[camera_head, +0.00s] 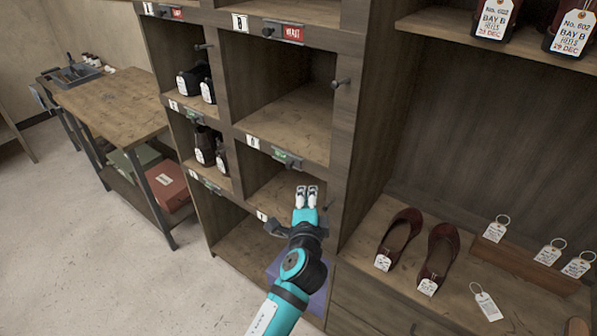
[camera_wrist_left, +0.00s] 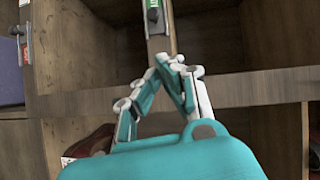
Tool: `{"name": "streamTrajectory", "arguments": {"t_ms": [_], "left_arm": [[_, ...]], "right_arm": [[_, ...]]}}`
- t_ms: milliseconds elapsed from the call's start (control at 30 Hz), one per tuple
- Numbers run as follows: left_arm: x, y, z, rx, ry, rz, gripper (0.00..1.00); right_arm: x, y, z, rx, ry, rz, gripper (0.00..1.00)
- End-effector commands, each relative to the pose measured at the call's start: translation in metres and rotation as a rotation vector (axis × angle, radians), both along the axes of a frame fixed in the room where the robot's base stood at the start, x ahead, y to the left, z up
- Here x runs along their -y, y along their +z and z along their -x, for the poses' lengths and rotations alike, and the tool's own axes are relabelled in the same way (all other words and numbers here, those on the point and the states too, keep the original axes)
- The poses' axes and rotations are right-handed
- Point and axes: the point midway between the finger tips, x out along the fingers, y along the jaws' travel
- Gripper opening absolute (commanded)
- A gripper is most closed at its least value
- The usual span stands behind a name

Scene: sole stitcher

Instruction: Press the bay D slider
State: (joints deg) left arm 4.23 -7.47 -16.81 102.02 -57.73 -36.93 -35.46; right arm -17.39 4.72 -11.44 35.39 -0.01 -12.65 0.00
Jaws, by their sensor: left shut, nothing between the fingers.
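A slider with a green marking (camera_head: 287,158) sits on the shelf edge in the middle of the cabinet's right column. The small white label (camera_head: 252,141) beside it seems to be bay D, but its letter is hard to read. My left gripper (camera_head: 307,190) is shut and empty in front of the cabinet, just below and right of this slider in the picture. In the left wrist view the shut fingertips (camera_wrist_left: 172,62) are near a rail whose green marking (camera_wrist_left: 155,4) shows at the top edge. I cannot tell whether they touch it. My right gripper is out of view.
Another slider with a red marking (camera_head: 291,33) is higher in the same column. Round knobs (camera_head: 340,83) stick out from the cabinet posts. Dark red shoes (camera_head: 398,238) and loose tags (camera_head: 486,301) lie on the right shelf.

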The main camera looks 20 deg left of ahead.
Motion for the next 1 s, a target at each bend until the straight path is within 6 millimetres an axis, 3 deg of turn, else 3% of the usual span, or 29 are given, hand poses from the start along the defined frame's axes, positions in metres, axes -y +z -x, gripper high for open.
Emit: {"name": "streamTrajectory", "arguments": {"t_ms": [300, 600, 1000], "left_arm": [[-0.015, -0.004, -0.065, 0.0, 0.001, -0.001, 0.0], [-0.045, -0.011, -0.08, -0.002, 0.0, 0.0, 0.0], [-0.048, -0.013, -0.082, -0.001, -0.001, 0.001, 0.0]], "right_arm": [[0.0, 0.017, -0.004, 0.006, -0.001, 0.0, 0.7], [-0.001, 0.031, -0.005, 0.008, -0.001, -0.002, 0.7], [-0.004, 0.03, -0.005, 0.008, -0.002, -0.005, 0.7]]}}
